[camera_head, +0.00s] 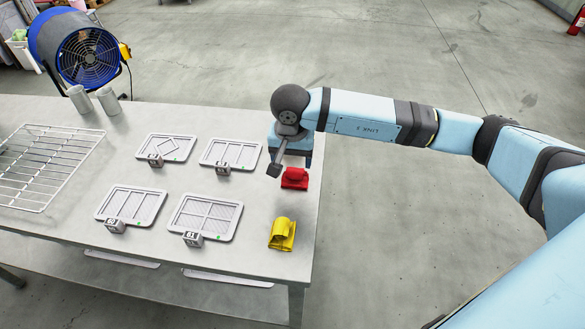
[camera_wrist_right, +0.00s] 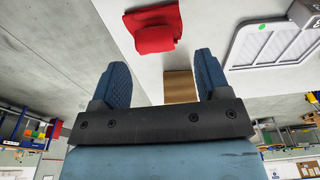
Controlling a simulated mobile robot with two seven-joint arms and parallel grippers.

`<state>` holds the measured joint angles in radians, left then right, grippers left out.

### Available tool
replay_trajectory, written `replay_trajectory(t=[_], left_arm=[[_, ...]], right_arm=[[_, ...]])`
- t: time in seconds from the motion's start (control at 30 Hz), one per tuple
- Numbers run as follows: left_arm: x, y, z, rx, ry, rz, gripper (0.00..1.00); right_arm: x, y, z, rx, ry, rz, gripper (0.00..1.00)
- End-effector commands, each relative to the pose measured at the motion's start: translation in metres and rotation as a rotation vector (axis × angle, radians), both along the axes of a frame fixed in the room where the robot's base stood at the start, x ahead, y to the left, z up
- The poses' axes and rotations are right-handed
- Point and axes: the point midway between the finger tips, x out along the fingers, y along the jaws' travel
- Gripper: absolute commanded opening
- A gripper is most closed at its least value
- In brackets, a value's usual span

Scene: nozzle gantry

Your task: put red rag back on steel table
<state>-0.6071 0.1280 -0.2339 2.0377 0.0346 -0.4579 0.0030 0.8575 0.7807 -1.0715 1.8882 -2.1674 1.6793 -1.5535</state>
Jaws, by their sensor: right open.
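The red rag (camera_head: 295,180) lies in a folded heap on the steel table (camera_head: 60,226), near its right edge. In the right wrist view the red rag (camera_wrist_right: 155,30) is ahead of the fingertips and apart from them. My right gripper (camera_head: 289,164) is just behind the rag in the head view, over the table's right side. Its fingers stand apart in the right wrist view (camera_wrist_right: 162,72), with nothing held between them. The wrist partly hides the gripper in the head view. My left gripper is not in view.
A yellow rag (camera_head: 282,235) lies in front of the red one. Several framed panels with number tags (camera_head: 206,216) lie to the left. A wire rack (camera_head: 42,165), two metal cups (camera_head: 108,101) and a blue fan (camera_head: 85,50) are farther left. A brown patch (camera_wrist_right: 180,87) shows between the fingers.

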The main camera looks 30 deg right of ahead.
Motion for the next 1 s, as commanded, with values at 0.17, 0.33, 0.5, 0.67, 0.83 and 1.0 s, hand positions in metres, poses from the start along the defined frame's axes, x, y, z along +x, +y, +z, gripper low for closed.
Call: replay_trajectory(t=[0.17,0.33,0.5,0.67,0.83,1.0], left_arm=[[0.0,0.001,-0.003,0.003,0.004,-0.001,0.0],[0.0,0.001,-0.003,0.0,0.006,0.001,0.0],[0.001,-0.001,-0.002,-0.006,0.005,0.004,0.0],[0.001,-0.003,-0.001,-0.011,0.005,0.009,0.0],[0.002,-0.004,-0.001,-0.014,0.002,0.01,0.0],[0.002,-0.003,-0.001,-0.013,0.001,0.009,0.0]], right_arm=[[-0.003,0.003,0.037,0.0,-0.003,0.0,0.7],[-0.005,0.004,0.057,0.0,-0.001,0.0,0.7],[-0.006,0.005,0.063,0.0,0.001,-0.001,0.7],[-0.006,0.005,0.063,0.001,0.001,-0.001,0.7],[-0.006,0.005,0.063,0.001,0.001,-0.001,0.7],[-0.006,0.005,0.063,0.001,0.001,-0.001,0.7]])
